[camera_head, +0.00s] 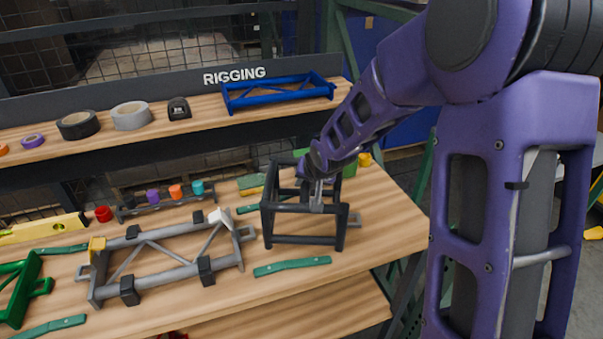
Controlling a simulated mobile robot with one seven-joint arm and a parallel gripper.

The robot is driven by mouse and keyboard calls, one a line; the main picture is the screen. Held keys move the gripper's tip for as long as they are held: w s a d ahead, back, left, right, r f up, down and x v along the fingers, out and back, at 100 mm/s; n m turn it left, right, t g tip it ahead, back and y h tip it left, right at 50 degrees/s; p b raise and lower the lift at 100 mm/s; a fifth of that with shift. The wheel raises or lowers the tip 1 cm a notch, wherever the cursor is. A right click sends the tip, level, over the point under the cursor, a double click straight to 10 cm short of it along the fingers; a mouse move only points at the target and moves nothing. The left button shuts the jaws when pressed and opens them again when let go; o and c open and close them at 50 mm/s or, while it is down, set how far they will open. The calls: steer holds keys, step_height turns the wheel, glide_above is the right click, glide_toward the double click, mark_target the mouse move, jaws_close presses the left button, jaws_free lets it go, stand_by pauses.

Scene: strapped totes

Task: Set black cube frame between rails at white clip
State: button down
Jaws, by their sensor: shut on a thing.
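The black cube frame (304,239) is an open cage of dark bars at the right of the bench. My gripper (318,196) reaches down into it from above and is shut on it; the exact grip spot is partly hidden. The frame looks upright; I cannot tell whether it touches the bench. A grey truss with two rails (170,266) lies to its left, apart from it. The white clip (220,216) is at the truss's right end, close to the black frame. A yellow clip (97,244) is at its left end, and black clamps sit along the rails.
Green straps (292,266) lie in front of and around the frame. Behind the truss is a rack of coloured pieces (165,196). A green frame (22,285) is at left. The upper shelf holds tape rolls (131,116) and a blue truss (279,92). Bare bench (385,222) lies right.

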steer(key=shift+w+f+b, duration=0.1)
steer(key=shift+f+b, duration=0.35)
steer(key=shift+f, duration=1.85)
steer(key=c, duration=0.7)
jaws_free()
steer(key=shift+f, duration=0.15)
